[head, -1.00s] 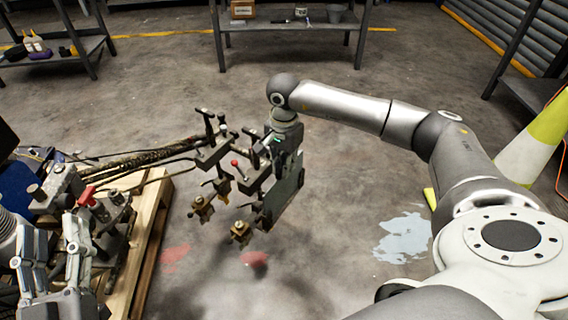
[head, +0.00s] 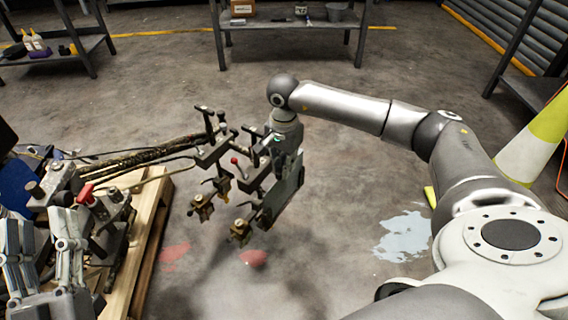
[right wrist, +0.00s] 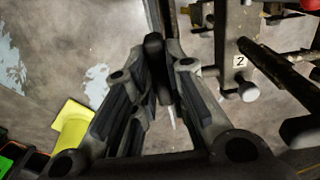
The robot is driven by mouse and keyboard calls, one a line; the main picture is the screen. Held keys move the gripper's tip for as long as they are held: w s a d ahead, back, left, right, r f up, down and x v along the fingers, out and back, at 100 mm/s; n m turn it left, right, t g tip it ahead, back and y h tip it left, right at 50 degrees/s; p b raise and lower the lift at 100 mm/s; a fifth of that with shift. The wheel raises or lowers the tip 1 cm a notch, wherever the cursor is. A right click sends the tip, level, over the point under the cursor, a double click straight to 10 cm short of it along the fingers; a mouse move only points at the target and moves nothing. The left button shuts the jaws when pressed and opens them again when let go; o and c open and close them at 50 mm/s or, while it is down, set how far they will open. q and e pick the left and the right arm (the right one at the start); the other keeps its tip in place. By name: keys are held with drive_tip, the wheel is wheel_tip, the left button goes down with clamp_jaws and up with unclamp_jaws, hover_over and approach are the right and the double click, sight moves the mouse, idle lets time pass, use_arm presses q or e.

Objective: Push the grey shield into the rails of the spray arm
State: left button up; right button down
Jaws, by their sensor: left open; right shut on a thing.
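The grey shield (head: 285,192) is an upright flat plate hanging beside the outer end of the spray arm (head: 212,152), just right of its brass nozzles (head: 240,231). My right gripper (head: 286,150) points down and is shut on the shield's upper part. In the right wrist view, the fingers (right wrist: 158,75) close on a thin edge, mostly hidden between them. The spray arm's number 2 label (right wrist: 239,61) shows to their right. I cannot tell whether the shield is inside the rails. My left gripper (head: 42,240) is open at the lower left, beside the machine's red-handled clamp (head: 86,193).
The machine stands on a wooden pallet (head: 148,240). A yellow and white cone (head: 532,150) stands at the right. A shelf bench (head: 290,28) is at the back. Open floor with red and pale paint patches lies below and right of the shield.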

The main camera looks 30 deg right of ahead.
drive_tip(key=c, duration=1.9)
unclamp_jaws()
drive_tip(key=shift+f, duration=0.1)
drive_tip(key=o, duration=0.5)
drive_tip(key=shift+o, duration=0.2)
drive_tip(key=o, duration=0.3)
